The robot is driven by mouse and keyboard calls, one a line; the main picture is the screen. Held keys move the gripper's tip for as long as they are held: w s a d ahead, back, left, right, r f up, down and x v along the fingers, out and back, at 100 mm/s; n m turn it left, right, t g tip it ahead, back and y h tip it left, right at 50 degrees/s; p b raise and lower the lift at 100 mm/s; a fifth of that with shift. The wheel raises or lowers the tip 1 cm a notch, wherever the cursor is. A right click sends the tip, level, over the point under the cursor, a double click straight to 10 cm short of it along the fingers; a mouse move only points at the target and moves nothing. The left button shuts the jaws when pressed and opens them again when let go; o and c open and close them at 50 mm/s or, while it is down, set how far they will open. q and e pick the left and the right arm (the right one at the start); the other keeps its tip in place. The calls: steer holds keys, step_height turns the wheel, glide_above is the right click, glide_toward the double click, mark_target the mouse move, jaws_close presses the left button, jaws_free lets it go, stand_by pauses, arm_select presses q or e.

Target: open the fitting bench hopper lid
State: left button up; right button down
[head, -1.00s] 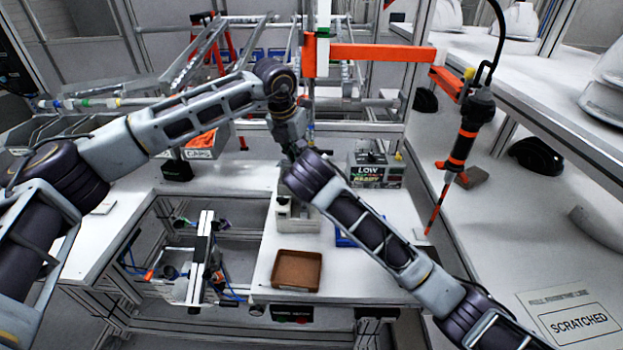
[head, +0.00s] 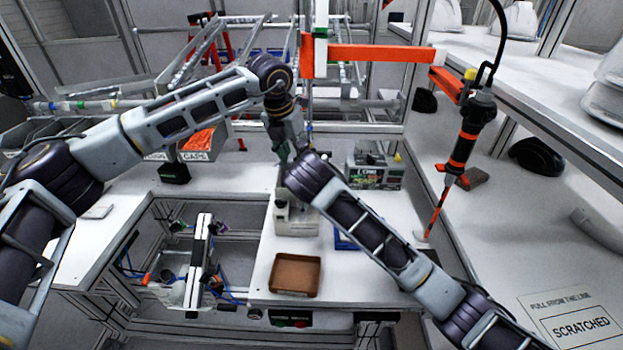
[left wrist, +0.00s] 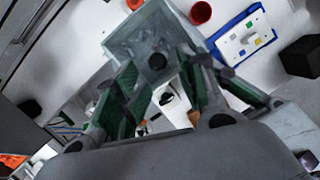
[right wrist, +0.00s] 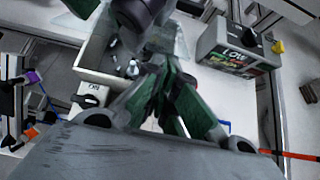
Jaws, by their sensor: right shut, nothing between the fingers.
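The pale hopper (head: 296,222) stands on the fitting bench, partly hidden by my arms. In the right wrist view its pale wall (right wrist: 92,75) surrounds small dark and light parts. A see-through greyish lid (left wrist: 140,42) with a dark round knob shows in the left wrist view, beyond and between my left fingers; its exact angle is unclear. My left gripper (head: 286,152) is over the hopper, its fingers (left wrist: 158,95) spread apart. Whether they touch the lid is unclear. My right gripper (right wrist: 160,112) is shut and empty, beside the hopper; in the head view its wrist hides it.
A labelled box (head: 375,175) stands behind and right of the hopper. A brown tray (head: 297,290) lies in front; a blue-edged tray (head: 343,240) is partly behind my right arm. An orange tool (head: 462,145) hangs at the right. The bench has an opening at left.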

arm_select(q)
steer(key=shift+v, duration=2.95)
steer(key=shift+d, duration=0.25)
